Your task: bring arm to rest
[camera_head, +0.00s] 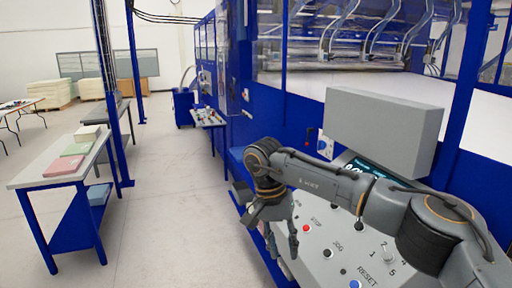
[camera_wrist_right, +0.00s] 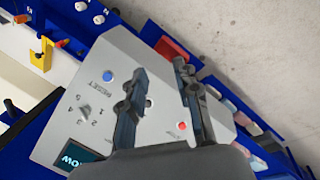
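My right arm reaches in from the right in the head view, over a grey control panel (camera_head: 318,262). My right gripper (camera_head: 272,232) hangs beside the panel's left edge, pointing down. In the wrist view my right gripper (camera_wrist_right: 159,68) has its two fingers apart with nothing between them. The panel (camera_wrist_right: 75,125) lies beyond the fingers there, with a blue button (camera_wrist_right: 109,76) by the word RESET and a red button (camera_wrist_right: 182,126). I cannot tell if a finger touches the panel. My left gripper is not in view.
A grey box (camera_head: 385,125) stands above the panel, before the blue machine frame (camera_head: 300,110). A table (camera_head: 40,172) with foam sheets (camera_head: 68,163) stands at the left. The floor (camera_head: 165,200) between is clear.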

